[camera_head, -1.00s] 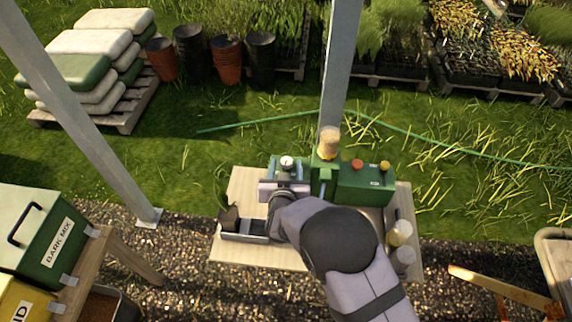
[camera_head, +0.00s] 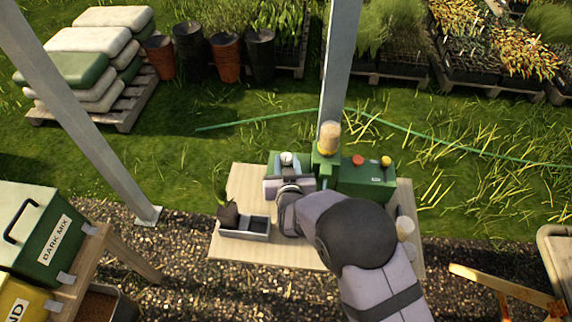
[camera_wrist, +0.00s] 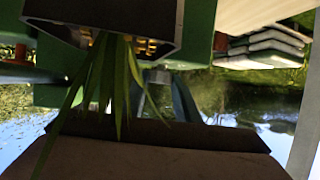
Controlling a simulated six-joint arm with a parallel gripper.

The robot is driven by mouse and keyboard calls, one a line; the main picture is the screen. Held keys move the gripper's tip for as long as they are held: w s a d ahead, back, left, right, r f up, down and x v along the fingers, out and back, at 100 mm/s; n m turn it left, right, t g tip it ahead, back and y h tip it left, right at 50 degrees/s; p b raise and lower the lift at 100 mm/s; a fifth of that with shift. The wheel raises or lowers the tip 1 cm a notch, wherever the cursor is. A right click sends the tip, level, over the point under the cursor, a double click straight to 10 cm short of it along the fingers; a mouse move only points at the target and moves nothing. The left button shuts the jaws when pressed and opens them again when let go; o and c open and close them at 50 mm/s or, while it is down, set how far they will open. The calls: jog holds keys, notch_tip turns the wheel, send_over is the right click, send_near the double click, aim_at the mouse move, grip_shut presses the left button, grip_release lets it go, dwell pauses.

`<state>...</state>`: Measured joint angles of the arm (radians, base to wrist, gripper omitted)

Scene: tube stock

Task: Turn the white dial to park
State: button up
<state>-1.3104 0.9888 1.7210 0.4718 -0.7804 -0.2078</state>
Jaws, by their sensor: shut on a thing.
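The round white dial (camera_head: 287,158) shows on the grey and green unit at the back of the wooden board, just beyond my gripper. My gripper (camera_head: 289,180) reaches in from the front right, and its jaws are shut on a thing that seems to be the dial. The grip itself is mostly hidden by my wrist. In the wrist view, two dark fingers (camera_wrist: 168,92) taper toward a small pale piece by a green casing. That view is upside down and dim. Any marks on the dial, including park, are too small to read.
A potted seedling (camera_head: 228,213) and a grey tray (camera_head: 259,236) stand left of my gripper. Green leaves (camera_wrist: 115,75) hang close across the wrist view. A green box (camera_head: 367,182) with red and yellow buttons stands right. A metal post (camera_head: 341,60) rises behind.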

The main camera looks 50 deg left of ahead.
dwell(0.4)
jog(key=o, duration=1)
jog(key=shift+o, duration=0.2)
jog(key=shift+d, duration=0.15)
jog(key=b+v, duration=0.2)
jog(key=v, duration=0.5)
jog(key=shift+r, duration=0.15)
